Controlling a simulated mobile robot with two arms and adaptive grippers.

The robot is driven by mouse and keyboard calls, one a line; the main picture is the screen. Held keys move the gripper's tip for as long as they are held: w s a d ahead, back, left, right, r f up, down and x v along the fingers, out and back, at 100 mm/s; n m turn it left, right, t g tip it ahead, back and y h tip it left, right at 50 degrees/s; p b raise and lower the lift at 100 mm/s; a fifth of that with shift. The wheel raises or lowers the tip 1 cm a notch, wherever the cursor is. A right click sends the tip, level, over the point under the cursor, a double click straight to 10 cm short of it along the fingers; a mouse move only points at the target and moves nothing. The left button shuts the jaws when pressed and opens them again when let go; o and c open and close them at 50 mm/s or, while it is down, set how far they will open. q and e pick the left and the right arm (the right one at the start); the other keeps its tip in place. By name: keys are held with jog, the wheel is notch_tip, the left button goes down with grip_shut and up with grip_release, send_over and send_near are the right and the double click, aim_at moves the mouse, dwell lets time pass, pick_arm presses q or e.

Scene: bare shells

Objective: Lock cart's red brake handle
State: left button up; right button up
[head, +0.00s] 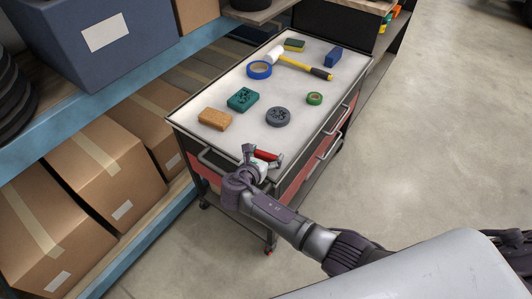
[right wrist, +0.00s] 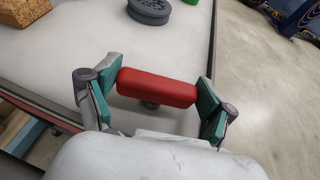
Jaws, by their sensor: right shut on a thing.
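The cart (head: 245,83) stands in the middle of the head view with a pale top and red drawer fronts. Its red brake handle (head: 266,155) is at the near corner of the top. In the right wrist view the red handle (right wrist: 157,87) lies crosswise between the two teal finger pads. My right gripper (head: 262,158) is shut on the handle, with one finger at each end of it; it also shows in the right wrist view (right wrist: 158,90). A short dark post shows under the handle. My left gripper is not in view.
On the cart top lie an orange-brown sponge (head: 214,119), a teal block (head: 242,99), a grey disc (head: 278,117), tape rolls, a mallet (head: 305,67) and small blocks. Shelves with cardboard boxes (head: 93,166) stand at left. The floor (head: 440,130) at right is clear.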

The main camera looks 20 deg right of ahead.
jog(key=shift+m+g+h, duration=0.9)
jog(key=shift+m+g, duration=0.1)
jog(key=shift+m, duration=0.1)
jog(key=o, duration=1)
jog(key=v, duration=0.7)
jog(key=shift+a, duration=0.2)
jog(key=shift+s, duration=0.1)
